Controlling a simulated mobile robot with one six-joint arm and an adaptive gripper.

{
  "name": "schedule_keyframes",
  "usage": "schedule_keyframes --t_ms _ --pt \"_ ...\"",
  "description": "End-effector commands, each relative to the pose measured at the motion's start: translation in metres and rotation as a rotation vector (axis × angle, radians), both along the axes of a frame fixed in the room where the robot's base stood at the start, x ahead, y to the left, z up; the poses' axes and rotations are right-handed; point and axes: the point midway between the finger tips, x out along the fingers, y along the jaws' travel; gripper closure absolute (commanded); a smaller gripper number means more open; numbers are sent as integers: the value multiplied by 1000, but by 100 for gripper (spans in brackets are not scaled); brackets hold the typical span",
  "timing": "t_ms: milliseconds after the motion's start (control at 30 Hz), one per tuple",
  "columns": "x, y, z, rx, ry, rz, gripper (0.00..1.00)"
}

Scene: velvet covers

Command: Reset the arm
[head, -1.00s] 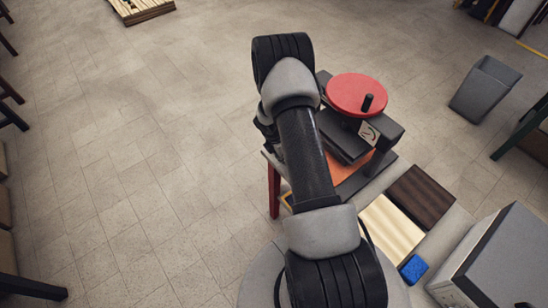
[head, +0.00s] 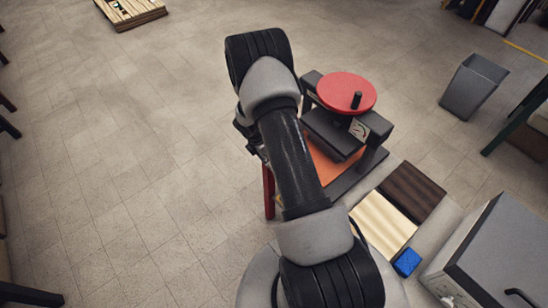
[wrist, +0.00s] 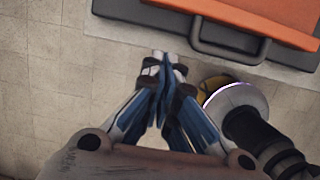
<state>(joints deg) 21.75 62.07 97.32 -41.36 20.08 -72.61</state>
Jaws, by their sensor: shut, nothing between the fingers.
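My arm rises from the bottom middle of the head view and bends over beside a press with a red handwheel (head: 346,92). My gripper (wrist: 163,58) shows in the wrist view with its blue-sided fingers together at the tips and nothing between them. It points toward the edge of a dark base with an orange plate (wrist: 270,20) and a grey handle. In the head view my gripper is hidden behind the arm.
A light wood board (head: 380,225), a dark wood board (head: 412,190) and a blue block (head: 407,262) lie right of my arm. A grey cabinet (head: 500,250) stands at the lower right, a grey bin (head: 473,88) farther back.

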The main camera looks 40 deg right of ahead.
Motion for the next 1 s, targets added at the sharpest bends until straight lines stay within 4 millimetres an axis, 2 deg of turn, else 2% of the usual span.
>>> schedule_keyframes --t_ms 33,100,300,433,667,767,867,967,1000 --pt "1 3 18 -1 -4 1 100" --pt "1 7 32 -1 -3 1 100" --pt "0 15 62 0 -1 0 100" --pt "0 18 70 1 0 0 100" --pt "0 19 72 1 0 0 100" --pt "2 20 80 -2 -11 -17 100" --pt "7 26 109 -10 -47 -81 100" --pt "9 38 157 -16 -112 -198 100" --pt "8 45 179 -14 -143 -257 100"
